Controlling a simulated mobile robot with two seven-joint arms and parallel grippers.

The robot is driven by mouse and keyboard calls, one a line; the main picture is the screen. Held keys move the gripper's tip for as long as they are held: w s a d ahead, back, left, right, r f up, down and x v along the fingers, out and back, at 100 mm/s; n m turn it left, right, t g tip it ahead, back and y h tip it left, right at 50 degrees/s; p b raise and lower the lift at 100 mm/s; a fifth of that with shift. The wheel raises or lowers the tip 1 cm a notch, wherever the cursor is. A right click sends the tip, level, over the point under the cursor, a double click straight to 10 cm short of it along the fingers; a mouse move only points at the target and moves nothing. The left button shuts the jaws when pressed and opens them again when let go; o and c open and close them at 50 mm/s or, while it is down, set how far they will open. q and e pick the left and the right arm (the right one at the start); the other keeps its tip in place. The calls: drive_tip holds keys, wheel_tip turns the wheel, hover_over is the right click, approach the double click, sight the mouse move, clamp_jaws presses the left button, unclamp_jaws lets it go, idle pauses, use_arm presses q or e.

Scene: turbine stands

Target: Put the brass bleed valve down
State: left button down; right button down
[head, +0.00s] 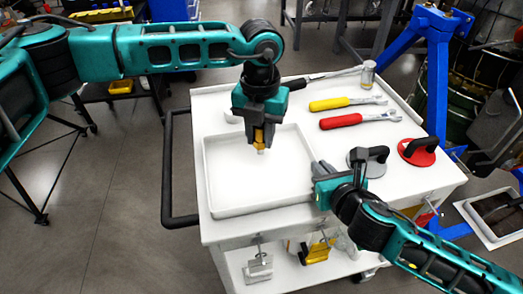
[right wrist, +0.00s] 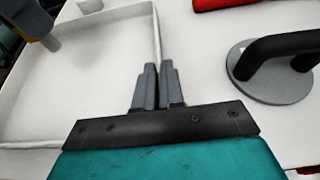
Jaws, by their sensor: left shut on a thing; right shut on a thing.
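The brass bleed valve (head: 261,139) is a small yellow-gold piece hanging from my left gripper (head: 259,131). My left gripper points down and is shut on it, above the white tray (head: 232,211). The fingers hide part of the valve. A gap seems to show between the valve and the tray floor. The tray is shallow, square and empty. My right gripper (head: 318,170) is shut on the tray's right wall. In the right wrist view its two fingers (right wrist: 152,72) straddle that wall (right wrist: 156,34).
The tray stands on a white cart (head: 385,188). Right of it lie a yellow-handled wrench (head: 330,103), a red-handled wrench (head: 342,121), a grey suction cup (head: 368,161) and a red one (head: 417,151). A small jar (head: 368,74) stands at the back. A blue stand (head: 437,75) is beyond.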

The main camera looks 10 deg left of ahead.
sight(261, 153)
use_arm(q)
wheel_tip(261, 153, down, 5)
drive_tip(key=shift+r, duration=0.1)
idle(0.3)
drive_tip(key=c, duration=0.9)
unclamp_jaws()
drive_tip(key=shift+f, duration=0.2)
drive_tip(key=shift+r, duration=0.1)
wheel_tip(261, 153, up, 12)
drive_tip(key=shift+r, duration=0.1)
